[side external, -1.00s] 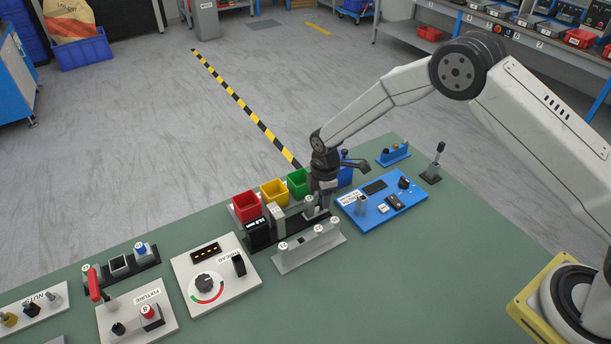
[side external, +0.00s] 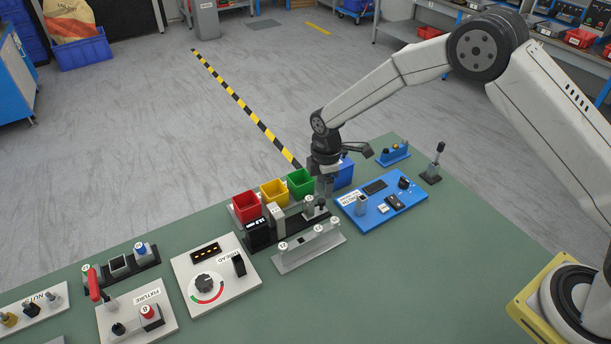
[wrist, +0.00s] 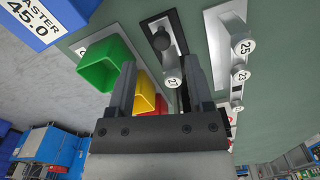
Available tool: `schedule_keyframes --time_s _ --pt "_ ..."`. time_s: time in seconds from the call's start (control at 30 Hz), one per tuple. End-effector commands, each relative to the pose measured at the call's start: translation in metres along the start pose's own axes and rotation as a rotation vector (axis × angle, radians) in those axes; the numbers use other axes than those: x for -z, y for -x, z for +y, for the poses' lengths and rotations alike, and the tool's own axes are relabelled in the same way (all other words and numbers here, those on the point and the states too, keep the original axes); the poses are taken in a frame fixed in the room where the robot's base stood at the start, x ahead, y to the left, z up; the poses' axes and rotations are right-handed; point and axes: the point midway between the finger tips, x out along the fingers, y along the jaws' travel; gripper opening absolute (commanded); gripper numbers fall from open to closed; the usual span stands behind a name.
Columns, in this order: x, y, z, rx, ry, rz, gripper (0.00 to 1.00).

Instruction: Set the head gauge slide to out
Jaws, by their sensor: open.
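My gripper (side external: 323,196) is open above the right end of a long dark base (side external: 291,232), which appears to be the head gauge. A grey block (side external: 277,219) and a black display box (side external: 257,235) stand at its left end. A grey bolt (side external: 309,206) stands near the right end, close to the fingertips. In the wrist view my open fingers (wrist: 160,64) straddle a grey bolt marked 27 (wrist: 172,75), apart from it as far as I can see. A dark round knob (wrist: 168,44) shows just beyond the bolt. I cannot tell which part is the slide.
A grey rack (side external: 308,251) with several numbered bolts stands in front. A blue panel (side external: 382,204) lies to the right.

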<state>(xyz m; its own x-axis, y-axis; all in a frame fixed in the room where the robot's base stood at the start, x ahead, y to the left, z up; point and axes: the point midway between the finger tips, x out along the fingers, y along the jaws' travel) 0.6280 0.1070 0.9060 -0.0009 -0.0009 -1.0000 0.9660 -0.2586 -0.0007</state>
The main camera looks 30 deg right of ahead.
Motion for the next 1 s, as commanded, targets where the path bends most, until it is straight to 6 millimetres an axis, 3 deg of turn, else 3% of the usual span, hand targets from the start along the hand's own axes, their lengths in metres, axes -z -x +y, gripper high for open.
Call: schedule_keyframes --time_s 0.23,0.77,1.0 --pt "-0.001 0.025 0.001 -0.001 0.0 0.0 0.66" --pt "-0.002 0.031 -0.001 -0.002 -0.009 0.0 0.66" --pt "-0.016 0.047 -0.009 -0.019 -0.114 0.01 0.66"
